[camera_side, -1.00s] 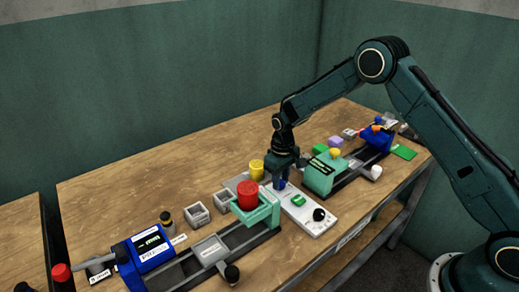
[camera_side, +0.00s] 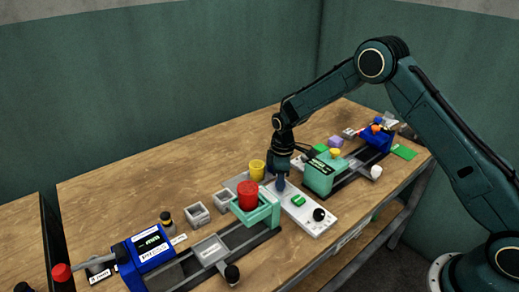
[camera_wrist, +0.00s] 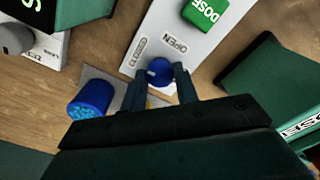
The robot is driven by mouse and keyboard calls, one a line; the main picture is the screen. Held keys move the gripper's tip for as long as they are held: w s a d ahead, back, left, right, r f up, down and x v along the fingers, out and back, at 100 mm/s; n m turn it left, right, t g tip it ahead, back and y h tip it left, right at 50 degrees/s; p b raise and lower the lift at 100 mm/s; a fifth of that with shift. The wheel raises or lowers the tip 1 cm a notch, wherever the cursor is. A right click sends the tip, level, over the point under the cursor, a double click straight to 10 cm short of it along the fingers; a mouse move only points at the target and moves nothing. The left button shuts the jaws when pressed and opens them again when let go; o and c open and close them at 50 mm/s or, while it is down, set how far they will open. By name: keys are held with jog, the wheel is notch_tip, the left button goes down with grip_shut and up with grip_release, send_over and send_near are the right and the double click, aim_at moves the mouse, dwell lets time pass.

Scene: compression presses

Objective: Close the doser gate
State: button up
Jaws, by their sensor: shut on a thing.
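The doser panel is a white plate (camera_side: 322,224) in the middle of the bench. It carries a green DOSE button (camera_side: 298,201), which also shows in the wrist view (camera_wrist: 203,14). A round blue knob (camera_wrist: 159,71) sits by the panel's end near the OPEN label (camera_wrist: 174,44). I take it for the gate handle. My gripper (camera_side: 280,186) points down at that end of the panel. In the wrist view my gripper (camera_wrist: 162,78) is shut on the blue knob, one finger on each side. The gate itself is not clearly visible.
A blue cup (camera_wrist: 90,99) stands close by at left in the wrist view. A yellow cup (camera_side: 257,170) and a red cylinder (camera_side: 247,195) on a green press carriage stand left of my gripper. A green press block (camera_side: 320,178) stands close on the right.

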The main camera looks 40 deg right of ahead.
jog(key=shift+r, duration=0.1)
jog(key=o, duration=1)
notch_tip(320, 180, up, 14)
jog(key=shift+f, duration=0.1)
dwell(0.4)
